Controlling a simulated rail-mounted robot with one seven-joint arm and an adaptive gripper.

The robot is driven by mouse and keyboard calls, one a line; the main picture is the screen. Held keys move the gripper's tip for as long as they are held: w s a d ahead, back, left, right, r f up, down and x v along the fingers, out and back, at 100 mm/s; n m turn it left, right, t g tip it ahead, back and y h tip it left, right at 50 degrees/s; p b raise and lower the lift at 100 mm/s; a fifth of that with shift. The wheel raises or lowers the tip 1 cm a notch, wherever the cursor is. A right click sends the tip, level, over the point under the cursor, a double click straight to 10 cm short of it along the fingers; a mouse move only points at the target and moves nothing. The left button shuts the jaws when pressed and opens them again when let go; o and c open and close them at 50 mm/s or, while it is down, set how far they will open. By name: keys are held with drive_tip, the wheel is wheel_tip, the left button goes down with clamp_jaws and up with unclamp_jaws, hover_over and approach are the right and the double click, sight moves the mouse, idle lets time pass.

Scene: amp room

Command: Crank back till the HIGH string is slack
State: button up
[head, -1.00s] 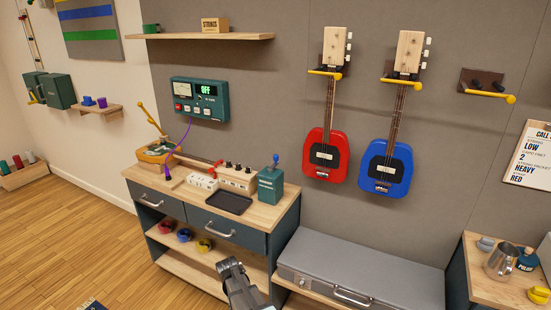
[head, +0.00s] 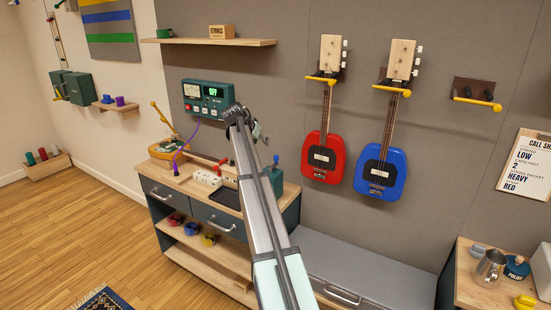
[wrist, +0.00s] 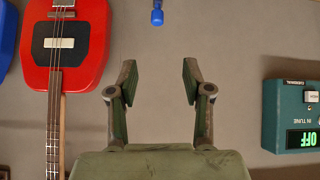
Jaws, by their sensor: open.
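My gripper (head: 243,118) is raised above the workbench, beside the tuner's right edge in the head view. In the wrist view its two fingers (wrist: 157,82) are apart, with nothing between them. An orange-yellow instrument-like body (head: 160,151) lies at the bench's left end, with a slanted yellow rod and a purple cable.
A red guitar (head: 322,158) and a blue guitar (head: 381,172) hang on the wall. A teal box with a blue knob (head: 276,160) stands right of my arm. A shelf (head: 205,41) is above.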

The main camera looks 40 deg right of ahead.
drive_tip(key=m+p, duration=0.1)
drive_tip(key=p, duration=0.4)
approach(276, 156)
drive_tip(key=x, duration=1)
drive_tip(key=shift+w+d+f, duration=0.1)
drive_tip(key=shift+w+d, duration=0.1)
clamp_jaws()
